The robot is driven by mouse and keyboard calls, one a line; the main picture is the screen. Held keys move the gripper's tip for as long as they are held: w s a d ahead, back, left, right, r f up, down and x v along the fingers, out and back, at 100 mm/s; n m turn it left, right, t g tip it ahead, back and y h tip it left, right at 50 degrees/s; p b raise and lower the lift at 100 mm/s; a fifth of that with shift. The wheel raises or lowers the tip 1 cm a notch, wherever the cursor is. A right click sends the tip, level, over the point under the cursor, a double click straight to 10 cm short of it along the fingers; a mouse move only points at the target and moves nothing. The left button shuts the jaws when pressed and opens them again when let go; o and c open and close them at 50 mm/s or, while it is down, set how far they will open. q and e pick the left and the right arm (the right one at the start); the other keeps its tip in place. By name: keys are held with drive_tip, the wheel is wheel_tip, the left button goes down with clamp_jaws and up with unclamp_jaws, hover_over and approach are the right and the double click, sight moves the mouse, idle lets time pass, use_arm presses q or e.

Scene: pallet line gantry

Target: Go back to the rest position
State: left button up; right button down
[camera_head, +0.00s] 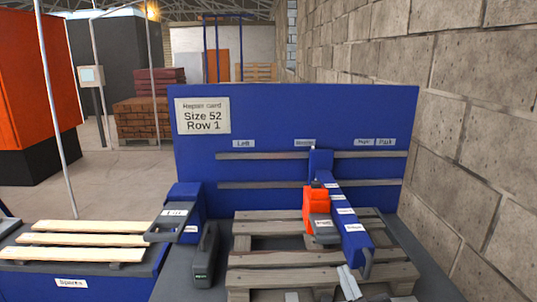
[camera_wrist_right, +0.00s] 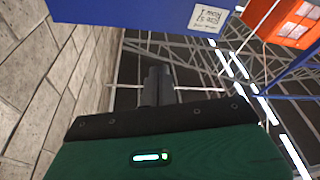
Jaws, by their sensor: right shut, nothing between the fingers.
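The fingers look clear of any object. The blue gantry arm (camera_head: 345,215) with an orange-and-grey block (camera_head: 316,212) stretches over the wooden pallet (camera_head: 280,259). My left gripper is not in view.
A blue panel (camera_head: 285,115) with two rails and a repair card (camera_head: 202,116) stands behind. A blue unit with a grey handle (camera_head: 170,223) and a dark case (camera_head: 205,258) stand left. The spares bench (camera_head: 120,285) holds planks. A block wall (camera_head: 470,130) closes the right.

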drive_tip(key=s+d+f+m+g+h, duration=0.3)
drive_tip(key=d+f+g+h, duration=0.15)
drive_tip(key=f, duration=0.65)
drive_tip(key=s+d+f+m+g+y, duration=0.1)
drive_tip(key=s+d+f+g, duration=0.2)
drive_tip(key=s+f+g, duration=1.35)
drive_tip(key=s+f+t, duration=0.1)
drive_tip(key=s+f, duration=0.2)
drive_tip(key=f, duration=1.3)
drive_tip(key=s+f+t, duration=0.2)
drive_tip(key=s+f, duration=0.1)
drive_tip(key=f, duration=1.4)
drive_tip(key=s+d+f+g, duration=0.1)
drive_tip(key=s+d+f, duration=0.2)
drive_tip(key=s+f, duration=1.5)
drive_tip(key=shift+s+d+f, duration=0.2)
drive_tip(key=shift+s+f, duration=0.15)
drive_tip(key=shift+s, duration=0.2)
